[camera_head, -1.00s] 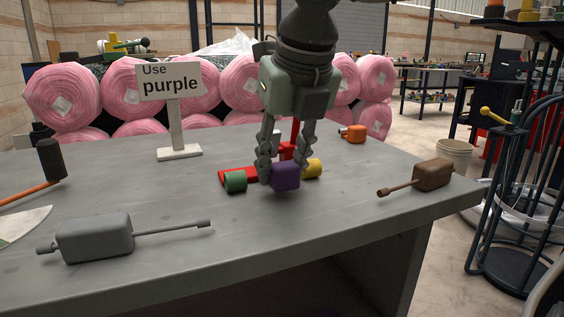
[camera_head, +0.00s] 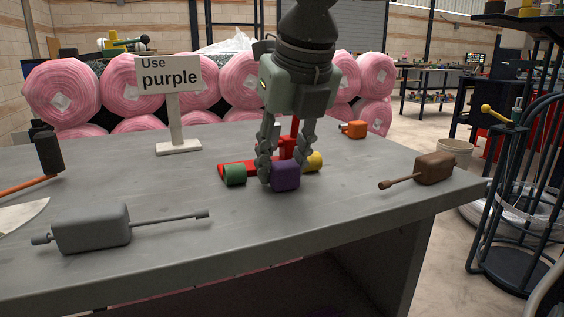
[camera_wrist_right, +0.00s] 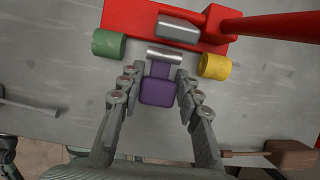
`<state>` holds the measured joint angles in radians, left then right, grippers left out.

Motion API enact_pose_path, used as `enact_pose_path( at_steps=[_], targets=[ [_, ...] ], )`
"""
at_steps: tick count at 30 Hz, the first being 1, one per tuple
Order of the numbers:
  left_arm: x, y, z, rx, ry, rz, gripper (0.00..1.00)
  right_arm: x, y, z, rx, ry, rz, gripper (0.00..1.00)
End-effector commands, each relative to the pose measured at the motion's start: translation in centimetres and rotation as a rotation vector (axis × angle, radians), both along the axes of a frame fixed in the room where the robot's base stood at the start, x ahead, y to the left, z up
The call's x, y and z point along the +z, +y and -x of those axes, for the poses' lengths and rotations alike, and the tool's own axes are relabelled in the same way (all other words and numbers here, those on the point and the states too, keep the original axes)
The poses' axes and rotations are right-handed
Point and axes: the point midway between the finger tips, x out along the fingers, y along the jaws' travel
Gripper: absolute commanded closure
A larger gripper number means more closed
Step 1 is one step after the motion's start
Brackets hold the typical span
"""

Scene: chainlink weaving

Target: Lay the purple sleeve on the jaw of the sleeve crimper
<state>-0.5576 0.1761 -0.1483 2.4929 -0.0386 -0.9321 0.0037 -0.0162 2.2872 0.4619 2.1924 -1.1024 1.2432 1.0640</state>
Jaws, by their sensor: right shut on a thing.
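My right gripper (camera_head: 285,172) is shut on the purple sleeve (camera_head: 285,177), on the near side of the red sleeve crimper (camera_head: 231,167). In the right wrist view the purple sleeve (camera_wrist_right: 158,92) sits between the fingertips (camera_wrist_right: 155,82). A shiny metal cylinder (camera_wrist_right: 164,56) lies just beyond it, towards the crimper's red base (camera_wrist_right: 145,17). A grey metal block (camera_wrist_right: 178,28), perhaps the jaw, sits on that base. Whether the sleeve touches the table is unclear. The fingers hide part of the crimper in the head view. My left gripper is not in view.
A green sleeve (camera_head: 235,174) and a yellow sleeve (camera_head: 314,161) flank the crimper. Its red handle (camera_wrist_right: 270,26) sticks out to the right in the wrist view. A grey tool (camera_head: 92,229), brown tool (camera_head: 435,169) and "Use purple" sign (camera_head: 168,75) stand around it. The front middle table is clear.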

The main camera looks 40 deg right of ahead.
Motion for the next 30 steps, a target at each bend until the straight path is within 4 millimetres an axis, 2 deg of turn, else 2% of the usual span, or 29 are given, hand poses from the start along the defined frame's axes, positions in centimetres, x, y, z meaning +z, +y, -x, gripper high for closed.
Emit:
enact_pose_path(
  at_steps=[4, 5, 10, 21, 26, 30],
  targets=[
    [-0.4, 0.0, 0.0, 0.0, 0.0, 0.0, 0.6, -0.3, 0.0, 0.0, 0.0, -0.001, 0.0, 0.95],
    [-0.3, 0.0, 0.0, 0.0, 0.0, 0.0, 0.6, -0.2, 0.0, 0.0, 0.0, 0.0, 0.0, 0.63],
    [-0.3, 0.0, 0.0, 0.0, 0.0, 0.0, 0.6, -0.2, 0.0, 0.0, 0.0, 0.0, 0.0, 0.42],
    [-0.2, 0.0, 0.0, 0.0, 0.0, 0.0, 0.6, 0.3, 0.1, 0.1, -0.001, -0.002, -0.001, 0.42],
    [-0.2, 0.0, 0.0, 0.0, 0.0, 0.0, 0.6, 2.6, 0.2, 1.0, -0.002, -0.008, -0.001, 0.42],
    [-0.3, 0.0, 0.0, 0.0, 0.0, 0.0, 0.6, 5.5, 0.5, 2.1, -0.002, -0.007, 0.001, 0.42]
  ],
)
